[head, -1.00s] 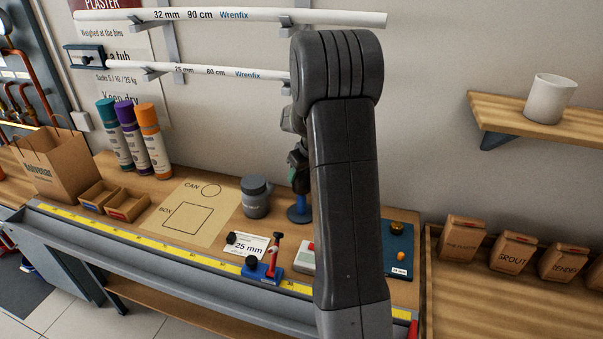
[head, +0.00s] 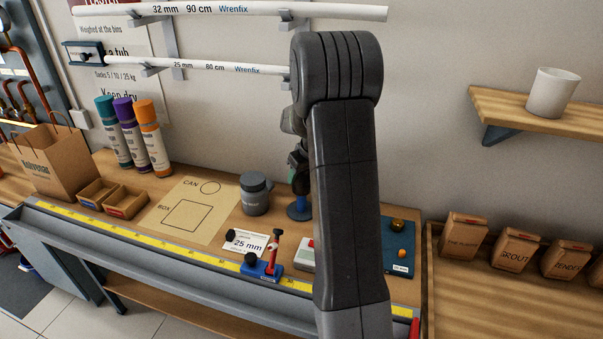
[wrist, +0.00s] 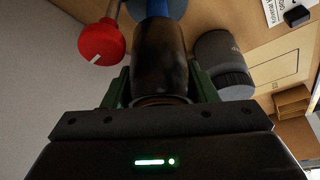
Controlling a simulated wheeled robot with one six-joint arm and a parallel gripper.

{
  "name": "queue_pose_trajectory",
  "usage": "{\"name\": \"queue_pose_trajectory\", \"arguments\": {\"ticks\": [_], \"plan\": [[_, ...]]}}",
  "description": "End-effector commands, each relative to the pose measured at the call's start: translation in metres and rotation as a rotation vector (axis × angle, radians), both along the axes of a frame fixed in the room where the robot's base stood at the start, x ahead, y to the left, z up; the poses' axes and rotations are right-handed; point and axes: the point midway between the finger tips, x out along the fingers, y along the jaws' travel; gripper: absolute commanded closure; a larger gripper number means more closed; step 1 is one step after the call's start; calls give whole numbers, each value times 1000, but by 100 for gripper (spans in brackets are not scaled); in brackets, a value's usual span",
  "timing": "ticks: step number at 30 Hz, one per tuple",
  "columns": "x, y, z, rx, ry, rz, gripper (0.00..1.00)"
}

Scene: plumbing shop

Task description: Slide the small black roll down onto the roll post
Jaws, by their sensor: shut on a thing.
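The small black roll (wrist: 160,58) is between the green fingers of my gripper (wrist: 161,88) in the wrist view, and the gripper is shut on it. Part of a blue thing, likely the roll post (wrist: 170,8), shows just beyond the roll's far end; the roll hides the rest. In the head view my gripper (head: 298,162) is mostly hidden behind my arm, above the blue base of the post (head: 299,210) on the bench. I cannot tell whether the roll touches the post.
A dark grey can (head: 255,195) stands close left of the post; it also shows in the wrist view (wrist: 222,62). A red round knob (wrist: 101,42) is close to the roll's left side in the wrist view. White pipes (head: 200,66) hang on the wall above.

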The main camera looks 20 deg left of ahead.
Motion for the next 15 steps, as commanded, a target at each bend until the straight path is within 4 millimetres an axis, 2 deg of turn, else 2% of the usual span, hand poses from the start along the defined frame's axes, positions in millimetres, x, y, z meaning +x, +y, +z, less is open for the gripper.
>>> {"name": "queue_pose_trajectory", "arguments": {"ticks": [15], "plan": [[0,0,-17,1,-1,0,74]]}}
